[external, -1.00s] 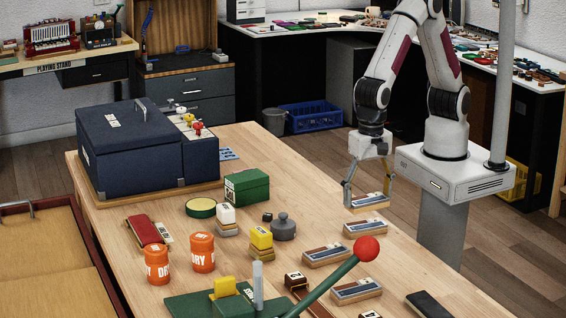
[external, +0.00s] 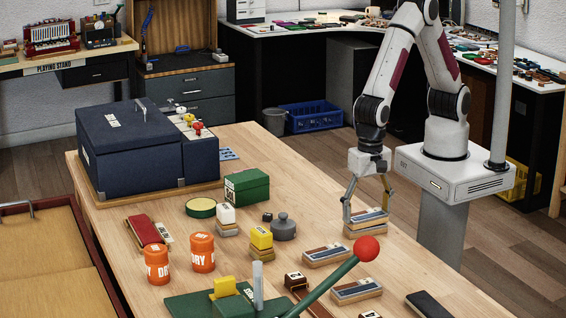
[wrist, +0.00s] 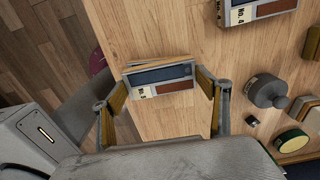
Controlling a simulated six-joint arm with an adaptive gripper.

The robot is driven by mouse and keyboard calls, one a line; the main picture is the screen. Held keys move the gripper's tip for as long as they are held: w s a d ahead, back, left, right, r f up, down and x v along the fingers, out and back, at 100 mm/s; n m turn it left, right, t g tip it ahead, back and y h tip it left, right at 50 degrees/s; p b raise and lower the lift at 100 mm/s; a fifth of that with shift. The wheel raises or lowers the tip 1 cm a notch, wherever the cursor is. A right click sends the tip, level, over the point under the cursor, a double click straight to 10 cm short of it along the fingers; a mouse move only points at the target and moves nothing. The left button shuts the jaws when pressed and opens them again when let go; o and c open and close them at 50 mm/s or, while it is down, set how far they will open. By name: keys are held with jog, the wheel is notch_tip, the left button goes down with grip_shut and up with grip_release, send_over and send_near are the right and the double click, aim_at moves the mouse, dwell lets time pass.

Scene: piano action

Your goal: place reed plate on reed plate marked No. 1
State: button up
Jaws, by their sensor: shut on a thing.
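My gripper (external: 367,218) is shut on a reed plate (external: 372,214), a wooden block with blue and brown strips and a white label. I cannot tell whether the two touch. Two more reed plates lie nearer, one in the middle (external: 326,256) and one in front (external: 357,291). The wrist view shows one marked No. 4 (wrist: 262,9). I cannot make out a No. 1 mark.
A grey weighted knob (external: 283,229), a yellow-topped block stack (external: 261,243) and a green box (external: 246,186) stand to the left. A green lever with a red ball (external: 367,249) rises in front. The table's right edge is close to the plates.

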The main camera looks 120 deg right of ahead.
aim_at(367, 214)
jog(key=shift+f, duration=0.1)
jog(key=o, duration=1.2)
jog(key=shift+c, duration=0.2)
notch_tip(367, 214, up, 12)
dwell(0.9)
